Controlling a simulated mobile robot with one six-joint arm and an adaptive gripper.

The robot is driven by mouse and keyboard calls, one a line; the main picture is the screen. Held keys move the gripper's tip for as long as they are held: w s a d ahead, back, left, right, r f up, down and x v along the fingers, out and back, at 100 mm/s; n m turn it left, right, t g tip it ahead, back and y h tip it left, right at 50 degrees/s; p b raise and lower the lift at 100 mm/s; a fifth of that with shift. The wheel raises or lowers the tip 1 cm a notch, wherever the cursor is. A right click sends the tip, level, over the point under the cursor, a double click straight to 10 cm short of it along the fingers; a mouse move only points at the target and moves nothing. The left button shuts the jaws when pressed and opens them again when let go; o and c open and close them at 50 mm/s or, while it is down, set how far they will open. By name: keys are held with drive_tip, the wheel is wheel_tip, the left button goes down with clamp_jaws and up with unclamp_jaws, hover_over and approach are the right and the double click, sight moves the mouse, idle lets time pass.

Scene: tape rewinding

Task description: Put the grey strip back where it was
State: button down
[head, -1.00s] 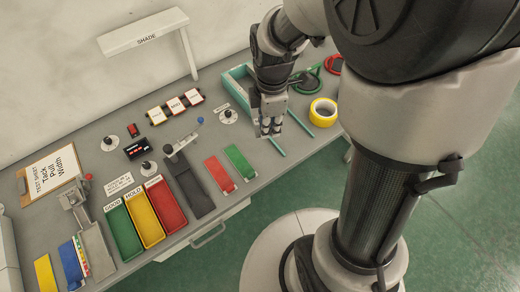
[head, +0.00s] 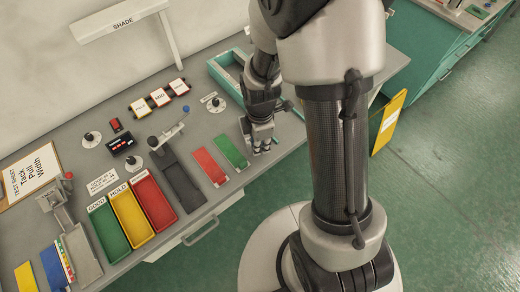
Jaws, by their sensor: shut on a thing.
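My gripper (head: 260,148) is low over the bench, just right of the green strip. It points down and its fingers are shut. The grey strip (head: 245,127) seems to be between the fingers, with a grey end showing at their left; the fingers hide most of it. I cannot tell whether it touches the bench. The green strip (head: 231,151) and the red strip (head: 209,167) lie side by side to the left.
A dark grey bed (head: 183,188) and red (head: 153,203), yellow (head: 131,217) and green (head: 108,233) trays lie further left. A teal-edged tray (head: 222,73) stands behind my gripper. The bench's front edge is close to the gripper.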

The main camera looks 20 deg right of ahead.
drive_tip(key=shift+f+b, duration=0.3)
drive_tip(key=shift+f, duration=1.2)
drive_tip(key=shift+f, duration=0.1)
drive_tip(key=c, duration=1.6)
unclamp_jaws()
wheel_tip(320, 180, up, 12)
drive_tip(key=p, duration=0.3)
drive_tip(key=shift+p, duration=0.4)
drive_tip(key=s+r+m+t, duration=0.2)
drive_tip(key=s+r+m, duration=0.5)
drive_tip(key=r, duration=0.3)
drive_tip(key=s+a+r+m+t, duration=0.1)
drive_tip(key=s+r+m+t, duration=0.1)
drive_tip(key=s+r+m, duration=0.5)
drive_tip(key=shift+s+r+m+t, duration=0.2)
drive_tip(key=shift+r+m+t, duration=0.1)
drive_tip(key=shift+r+m, duration=1.35)
